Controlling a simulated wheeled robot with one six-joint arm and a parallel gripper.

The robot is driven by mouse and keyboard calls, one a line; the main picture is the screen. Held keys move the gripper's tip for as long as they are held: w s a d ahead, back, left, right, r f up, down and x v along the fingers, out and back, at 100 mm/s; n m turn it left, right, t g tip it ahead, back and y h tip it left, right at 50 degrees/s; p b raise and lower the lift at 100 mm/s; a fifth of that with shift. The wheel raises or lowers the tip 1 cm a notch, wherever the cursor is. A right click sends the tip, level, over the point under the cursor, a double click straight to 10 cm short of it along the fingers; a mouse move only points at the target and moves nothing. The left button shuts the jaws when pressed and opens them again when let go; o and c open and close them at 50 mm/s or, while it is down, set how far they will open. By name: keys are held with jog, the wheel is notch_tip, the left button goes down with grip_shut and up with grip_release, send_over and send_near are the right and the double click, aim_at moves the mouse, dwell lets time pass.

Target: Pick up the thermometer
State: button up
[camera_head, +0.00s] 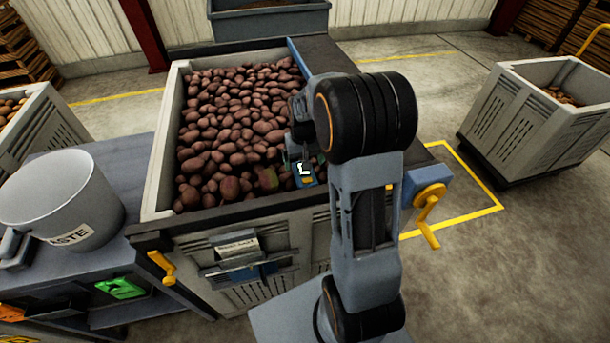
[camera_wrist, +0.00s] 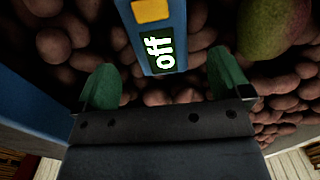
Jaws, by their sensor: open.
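The thermometer (camera_head: 304,174) is a blue handheld device with a yellow button and a small lit screen. It lies on the potatoes near the front right of the large grey crate. In the wrist view the thermometer (camera_wrist: 161,38) shows a screen reading "off", and its upper part runs out of the picture. My gripper (camera_wrist: 165,85) is open, with its two green fingers apart on either side of the thermometer's screen end. Whether the fingers are level with it is unclear. In the head view my gripper (camera_head: 297,153) is partly hidden by my arm, just above the thermometer.
The crate's blue side edge (camera_wrist: 30,105) is close at left in the wrist view. A waste bucket (camera_head: 60,200) stands on the left bench. Another crate (camera_head: 535,115) stands right.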

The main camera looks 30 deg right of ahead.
aim_at(305, 176)
notch_tip(305, 176, down, 5)
jog(key=shift+r, duration=0.1)
dwell(0.3)
jog(key=c, duration=1.1)
